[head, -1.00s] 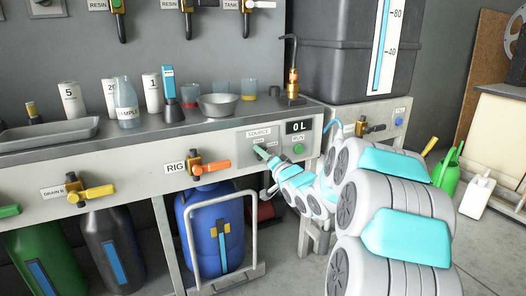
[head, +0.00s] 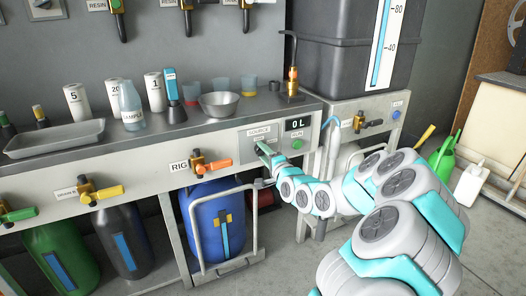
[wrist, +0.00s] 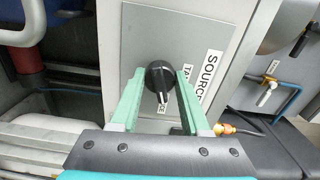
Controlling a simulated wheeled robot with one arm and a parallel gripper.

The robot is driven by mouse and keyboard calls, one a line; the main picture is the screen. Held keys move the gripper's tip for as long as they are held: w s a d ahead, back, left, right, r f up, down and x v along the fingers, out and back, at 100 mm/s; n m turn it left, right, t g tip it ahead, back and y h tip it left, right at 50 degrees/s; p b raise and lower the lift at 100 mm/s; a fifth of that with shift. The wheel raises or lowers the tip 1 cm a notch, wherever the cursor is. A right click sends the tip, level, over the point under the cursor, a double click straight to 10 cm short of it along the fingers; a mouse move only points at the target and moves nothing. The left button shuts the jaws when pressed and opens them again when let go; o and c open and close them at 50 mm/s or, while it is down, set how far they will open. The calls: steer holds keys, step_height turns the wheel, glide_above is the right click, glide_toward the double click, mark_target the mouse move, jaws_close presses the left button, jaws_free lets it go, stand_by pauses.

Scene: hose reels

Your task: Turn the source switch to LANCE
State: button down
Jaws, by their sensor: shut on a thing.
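The source switch (wrist: 160,76) is a round black knob with a white pointer line on a light grey panel. In the wrist view my gripper (wrist: 161,88) has its two green fingers on either side of it, shut on it. The pointer line points down in that picture, toward a partly hidden label ending in "CE". A "SOURCE" label (wrist: 208,80) and a partly covered "TA…" label (wrist: 184,73) lie to the right of the knob. In the head view my gripper (head: 264,149) is at the panel and hides the switch.
A display (head: 298,123) reading "0 L" and a green RUN button (head: 297,144) sit just right of the switch. The orange-handled RIG valve (head: 210,166) is to the left. Bottles and a metal bowl (head: 219,104) stand on the bench above. A blue drum (head: 213,215) stands below.

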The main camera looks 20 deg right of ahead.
stand_by(0.4)
steer(key=shift+c, duration=1.9)
jaws_free()
steer(key=shift+s, duration=0.1)
steer(key=s+b, duration=0.1)
steer(key=s, duration=0.6)
steer(key=shift+s+d, duration=0.15)
steer(key=shift+s, duration=0.15)
